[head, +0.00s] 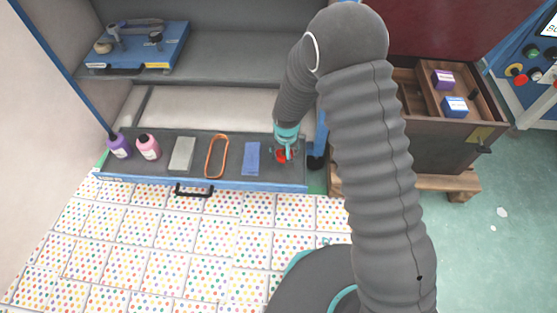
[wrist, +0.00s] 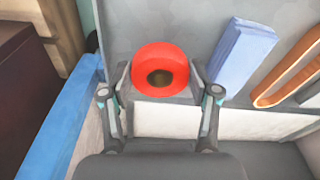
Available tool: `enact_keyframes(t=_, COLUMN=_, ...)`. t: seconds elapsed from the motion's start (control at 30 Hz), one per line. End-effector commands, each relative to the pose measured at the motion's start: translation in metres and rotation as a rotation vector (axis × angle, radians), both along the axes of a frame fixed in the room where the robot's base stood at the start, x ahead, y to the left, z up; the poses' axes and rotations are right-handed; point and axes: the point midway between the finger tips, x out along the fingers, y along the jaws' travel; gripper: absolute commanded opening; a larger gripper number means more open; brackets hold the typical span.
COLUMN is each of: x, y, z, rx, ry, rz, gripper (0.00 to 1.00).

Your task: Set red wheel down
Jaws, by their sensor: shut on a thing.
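The red wheel (wrist: 160,70) is a red ring with a dark centre hole. In the wrist view it sits between the two fingers of my gripper (wrist: 160,82), which is shut on it. In the head view the red wheel (head: 281,156) shows at the right end of the grey drawer tray (head: 225,175), with my gripper (head: 284,150) over it, partly hiding it. I cannot tell for sure whether the wheel touches the tray floor.
A wooden drawer cabinet (head: 430,130) stands on the right.

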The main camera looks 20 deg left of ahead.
Motion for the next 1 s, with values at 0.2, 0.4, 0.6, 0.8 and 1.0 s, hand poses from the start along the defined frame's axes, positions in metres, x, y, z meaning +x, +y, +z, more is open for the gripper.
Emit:
enact_keyframes(t=0.2, x=0.001, y=-0.001, z=-0.022, rx=0.001, ry=-0.001, rz=-0.003, gripper=0.26)
enact_keyframes(t=0.4, x=0.001, y=-0.002, z=-0.042, rx=-0.001, ry=0.001, rz=-0.002, gripper=0.26)
enact_keyframes(t=0.6, x=0.001, y=-0.001, z=-0.059, rx=0.001, ry=-0.001, rz=-0.002, gripper=0.26)
enact_keyframes(t=0.8, x=0.001, y=-0.001, z=-0.059, rx=0.001, ry=-0.001, rz=-0.002, gripper=0.26)
enact_keyframes(t=1.0, x=0.001, y=-0.002, z=-0.061, rx=0.001, ry=-0.001, rz=-0.002, gripper=0.76)
